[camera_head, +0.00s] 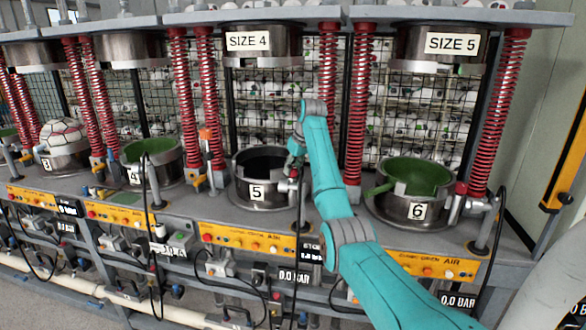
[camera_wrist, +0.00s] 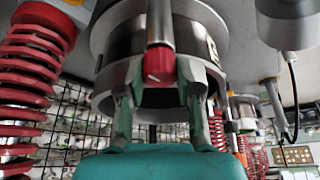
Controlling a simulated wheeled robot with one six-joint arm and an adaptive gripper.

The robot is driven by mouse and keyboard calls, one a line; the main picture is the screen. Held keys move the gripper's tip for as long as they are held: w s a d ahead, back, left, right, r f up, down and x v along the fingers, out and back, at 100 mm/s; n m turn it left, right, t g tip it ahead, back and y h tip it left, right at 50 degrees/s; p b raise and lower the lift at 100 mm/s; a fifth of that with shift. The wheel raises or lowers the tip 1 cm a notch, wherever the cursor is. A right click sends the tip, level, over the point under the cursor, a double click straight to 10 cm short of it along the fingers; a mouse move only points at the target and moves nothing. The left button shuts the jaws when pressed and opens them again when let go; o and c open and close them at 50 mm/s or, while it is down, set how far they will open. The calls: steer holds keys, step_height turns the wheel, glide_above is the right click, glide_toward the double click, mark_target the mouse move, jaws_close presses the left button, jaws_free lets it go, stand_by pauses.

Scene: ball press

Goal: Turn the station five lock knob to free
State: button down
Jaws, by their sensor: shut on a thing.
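The station five pot (camera_head: 262,190) is a dark metal cylinder marked 5, with an empty-looking dark inside. My gripper (camera_head: 296,160) is at its right side, at the end of my teal arm. In the wrist view, the red lock knob (camera_wrist: 161,65) sits between my two fingers, on a metal shaft beside the pot. My gripper (camera_wrist: 160,88) is shut on the knob there, one finger on each side. A small pale mark shows on the knob's edge. In the head view the knob is mostly hidden by my gripper. Whether it stands at free or locked cannot be read.
Station four's green-lined pot (camera_head: 152,165) stands to the left and station six's green-lined pot (camera_head: 413,195) to the right. Red spring columns (camera_head: 358,110) rise between stations. The size 4 press head (camera_head: 262,48) hangs above. An orange-yellow control panel (camera_head: 250,240) runs along the front.

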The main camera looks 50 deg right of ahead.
stand_by(0.4)
steer(key=c, duration=1.1)
jaws_free()
steer(key=shift+o, duration=0.2)
steer(key=v, duration=0.7)
steer(key=shift+r, duration=0.2)
steer(key=shift+s, duration=0.1)
